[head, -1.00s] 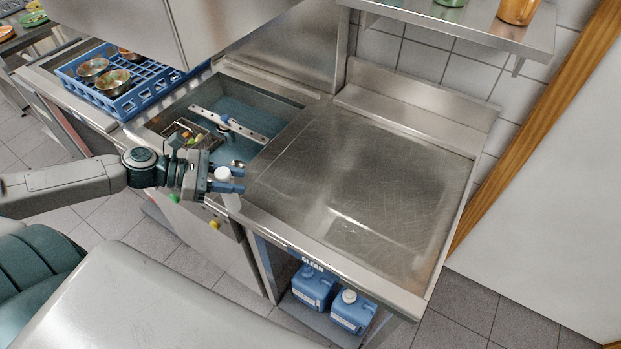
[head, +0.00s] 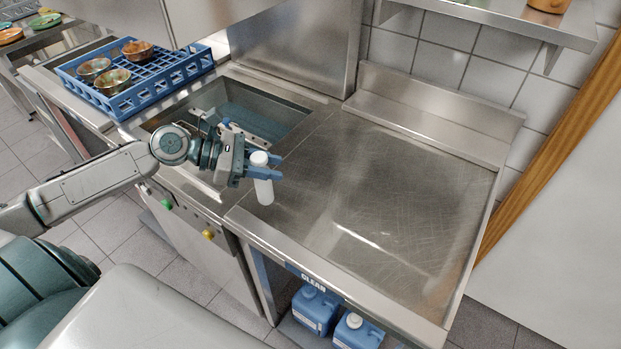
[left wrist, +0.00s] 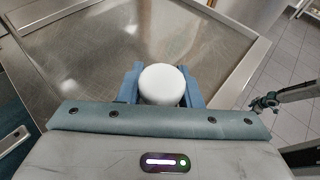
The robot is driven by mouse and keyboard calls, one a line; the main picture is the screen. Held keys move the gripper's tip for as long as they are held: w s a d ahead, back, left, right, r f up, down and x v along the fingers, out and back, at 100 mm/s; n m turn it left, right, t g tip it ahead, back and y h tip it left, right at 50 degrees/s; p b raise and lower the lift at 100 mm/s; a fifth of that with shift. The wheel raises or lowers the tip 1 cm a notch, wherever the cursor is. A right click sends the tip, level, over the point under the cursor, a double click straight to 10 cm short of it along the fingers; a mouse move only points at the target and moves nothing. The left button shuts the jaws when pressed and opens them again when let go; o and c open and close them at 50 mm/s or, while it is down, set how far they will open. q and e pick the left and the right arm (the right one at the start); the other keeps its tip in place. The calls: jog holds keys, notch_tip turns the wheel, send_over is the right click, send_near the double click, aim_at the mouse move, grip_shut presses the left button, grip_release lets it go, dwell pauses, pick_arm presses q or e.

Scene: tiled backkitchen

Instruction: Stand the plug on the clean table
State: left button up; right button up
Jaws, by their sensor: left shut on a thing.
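The plug (head: 263,188) is a white upright cylinder with a rounded top. My left gripper (head: 262,172) is shut on its upper part, with a blue finger on either side. The plug's lower end hangs near the left edge of the clean table (head: 400,205); I cannot tell whether it touches the steel. In the left wrist view the plug's round white top (left wrist: 163,85) sits between the blue fingers, with the bare table top (left wrist: 100,50) beyond.
The clean table's top is bare. Left of it is an open sink basin (head: 285,118) with a metal bar inside. A blue rack (head: 160,75) with several bowls stands behind left. Blue canisters (head: 316,308) sit under the table. A shelf (head: 500,20) hangs above the back.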

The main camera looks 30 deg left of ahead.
pick_arm(q)
jog(key=w+a+p+x, duration=0.1)
jog(key=p+x, duration=0.1)
jog(key=x, duration=0.8)
jog(key=shift+f+p, duration=0.3)
pick_arm(e)
jog(key=shift+s+a+r, duration=0.1)
jog(key=shift+s+r, duration=0.1)
jog(key=shift+r, duration=0.35)
jog(key=shift+s+a+r, duration=0.1)
jog(key=shift+s+r, duration=0.1)
jog(key=shift+r, duration=0.35)
pick_arm(q)
jog(key=o, duration=1)
jog(key=shift+f, duration=0.1)
pick_arm(e)
jog(key=shift+d+r, duration=0.1)
jog(key=shift+d, duration=0.05)
pick_arm(q)
jog(key=shift+b+v, duration=0.45)
jog(key=shift+v, duration=5.65)
pick_arm(e)
jog(key=shift+f, duration=0.5)
